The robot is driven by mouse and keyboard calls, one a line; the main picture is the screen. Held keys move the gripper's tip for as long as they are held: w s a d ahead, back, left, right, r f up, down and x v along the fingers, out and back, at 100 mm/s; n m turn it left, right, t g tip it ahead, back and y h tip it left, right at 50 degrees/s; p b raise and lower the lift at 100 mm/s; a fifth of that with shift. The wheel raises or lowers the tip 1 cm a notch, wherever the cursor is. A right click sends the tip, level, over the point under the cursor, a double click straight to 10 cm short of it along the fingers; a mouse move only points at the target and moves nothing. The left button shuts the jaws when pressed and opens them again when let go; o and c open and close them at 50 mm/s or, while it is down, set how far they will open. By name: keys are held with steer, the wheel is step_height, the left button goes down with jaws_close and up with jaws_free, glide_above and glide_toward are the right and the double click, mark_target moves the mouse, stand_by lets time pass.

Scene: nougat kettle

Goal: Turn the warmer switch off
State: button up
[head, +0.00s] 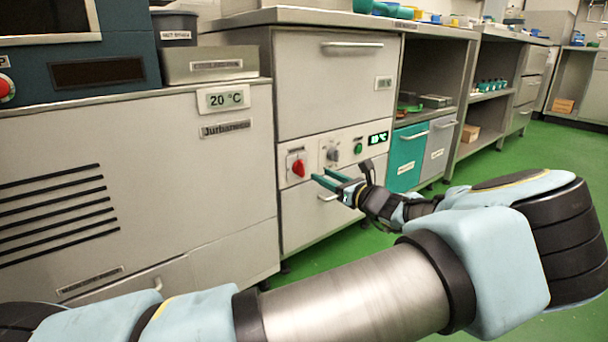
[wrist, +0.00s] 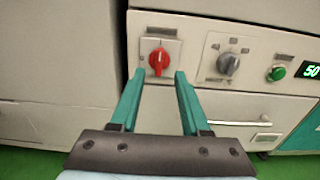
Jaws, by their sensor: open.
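A red rotary switch (head: 298,168) sits on a pale square plate on the front panel of the cabinet. In the wrist view the red knob (wrist: 159,60) stands just beyond and between the two green fingertips, and its pointer looks roughly upright. To its right are a grey knob (wrist: 228,64) and a green button (wrist: 276,73). A green-lit display (wrist: 312,71) is at the far right. I cannot read which one is labelled as the warmer. My gripper (wrist: 158,76) is open and empty, in front of the red knob; I see no contact.
A drawer with a bar handle (wrist: 238,123) lies below the panel. A large grey machine with a "20 °C" sign (head: 224,98) stands at the left. Teal and grey bins (head: 408,157) sit to the right. Green floor (head: 540,155) is clear at the right.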

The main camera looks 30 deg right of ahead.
mark_target(304, 166)
steer(key=w+b, duration=0.1)
steer(key=w, duration=0.1)
steer(key=w+a+b, duration=0.1)
steer(key=w, duration=0.4)
steer(key=shift+a+f+b, duration=0.15)
steer(key=shift+f+b, duration=0.05)
steer(key=shift+b, duration=0.2)
steer(key=shift+w+a+r, duration=0.1)
steer(key=shift+w+r, duration=0.05)
steer(key=shift+w, duration=0.35)
jaws_close()
